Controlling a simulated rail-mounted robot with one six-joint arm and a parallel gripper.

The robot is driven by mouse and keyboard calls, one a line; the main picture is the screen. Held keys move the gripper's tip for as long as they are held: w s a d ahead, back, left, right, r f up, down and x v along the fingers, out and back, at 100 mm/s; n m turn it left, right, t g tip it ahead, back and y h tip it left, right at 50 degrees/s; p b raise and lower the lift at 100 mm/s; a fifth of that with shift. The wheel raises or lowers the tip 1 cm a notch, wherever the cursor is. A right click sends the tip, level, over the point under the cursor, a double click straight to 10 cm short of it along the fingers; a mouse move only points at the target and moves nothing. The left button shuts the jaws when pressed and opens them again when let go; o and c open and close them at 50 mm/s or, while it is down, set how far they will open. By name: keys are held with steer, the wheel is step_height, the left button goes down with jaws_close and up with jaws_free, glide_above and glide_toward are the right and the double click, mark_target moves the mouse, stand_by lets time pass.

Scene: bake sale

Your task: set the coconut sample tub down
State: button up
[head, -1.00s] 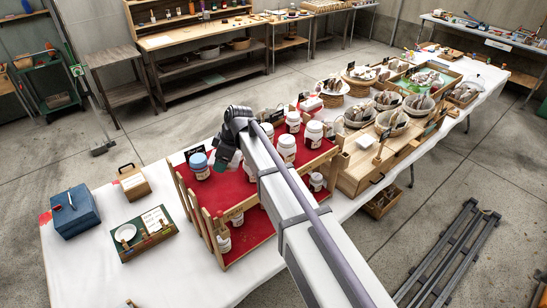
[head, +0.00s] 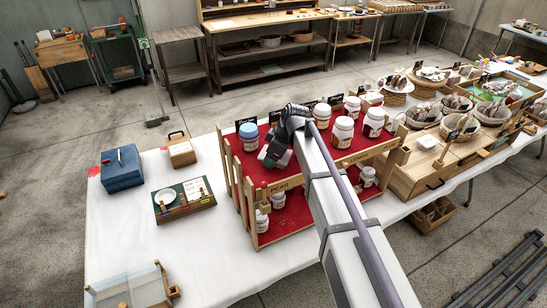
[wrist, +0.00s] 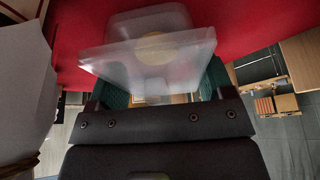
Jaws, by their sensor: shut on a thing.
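My gripper (head: 275,155) is over the upper tier of the red-lined display shelf (head: 262,176), just right of the blue-lidded jar (head: 248,137). In the wrist view my gripper (wrist: 165,92) is shut on a clear, translucent tub (wrist: 150,55), taken to be the coconut sample tub. A pale yellow round shape shows through it. The tub is against a red background; I cannot tell whether it touches the shelf. In the head view my gripper and arm hide the tub.
White-lidded jars (head: 343,130) stand on the upper tier right of my arm, with more on the lower tier. Left of the shelf are a blue box (head: 122,170), a wooden box (head: 181,150) and a green tray (head: 203,203). White tablecloth (head: 140,235) is bare between them.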

steer(key=shift+f, duration=0.25)
steer(key=o, duration=0.9)
steer(key=shift+r, duration=0.1)
steer(key=p+v, duration=1.1)
steer(key=v, duration=0.1)
steer(key=shift+r, duration=0.15)
steer(key=s+d+m+h, duration=0.1)
steer(key=s+d+m, duration=0.4)
steer(key=s, duration=0.2)
steer(key=s+d+m+h, duration=0.2)
steer(key=s+d+m, duration=0.3)
steer(key=s, duration=0.3)
steer(key=s+d+f+m+g+h, duration=0.1)
steer(key=s+d+m, duration=0.3)
steer(key=s+d, duration=0.2)
steer(key=shift+s+d+f+m, duration=0.1)
steer(key=shift+s+m, duration=0.1)
steer(key=shift+s, duration=0.35)
steer(key=shift+s+d+f+m, duration=0.1)
steer(key=shift+s+m, duration=0.1)
steer(key=shift+s, duration=0.4)
